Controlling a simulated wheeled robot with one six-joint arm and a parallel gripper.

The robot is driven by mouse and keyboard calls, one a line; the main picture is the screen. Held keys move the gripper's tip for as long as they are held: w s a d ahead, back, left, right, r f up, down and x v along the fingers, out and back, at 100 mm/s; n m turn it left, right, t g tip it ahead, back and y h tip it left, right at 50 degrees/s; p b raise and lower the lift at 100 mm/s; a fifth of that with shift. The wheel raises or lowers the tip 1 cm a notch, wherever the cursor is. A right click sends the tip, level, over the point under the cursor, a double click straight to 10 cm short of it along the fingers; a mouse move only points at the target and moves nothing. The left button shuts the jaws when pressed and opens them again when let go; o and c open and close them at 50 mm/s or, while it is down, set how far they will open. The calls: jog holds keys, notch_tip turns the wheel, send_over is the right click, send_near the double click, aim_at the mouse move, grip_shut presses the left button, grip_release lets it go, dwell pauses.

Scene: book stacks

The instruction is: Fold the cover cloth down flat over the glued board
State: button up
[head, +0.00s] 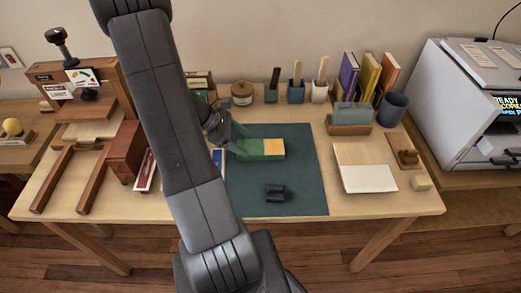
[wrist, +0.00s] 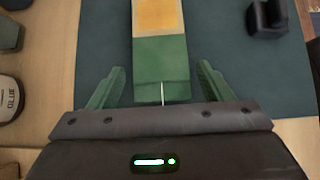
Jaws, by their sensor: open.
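On the dark green mat (head: 290,185) lies a flat green piece (head: 255,150) with a yellow-orange patch (head: 274,147) at its right end. In the wrist view the green piece (wrist: 160,50) runs away from me, with the orange patch (wrist: 158,14) at its far end. I cannot tell cloth from board by their edges. My gripper (head: 240,142) is at the green piece's left end. In the wrist view my gripper (wrist: 160,67) is open, its green fingers on either side of the near end with gaps showing. Nothing is held.
A small black object (head: 275,192) lies on the mat's front part. A wooden press (head: 90,120) stands at the left. Pots (head: 296,92), upright books (head: 368,75) and a grey cup (head: 392,109) line the back. A pale board (head: 365,167) lies right of the mat.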

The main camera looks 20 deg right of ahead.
jog(key=shift+f+b, duration=0.35)
jog(key=shift+f, duration=0.1)
dwell(0.9)
jog(key=shift+c, duration=0.2)
jog(key=shift+c, duration=1.4)
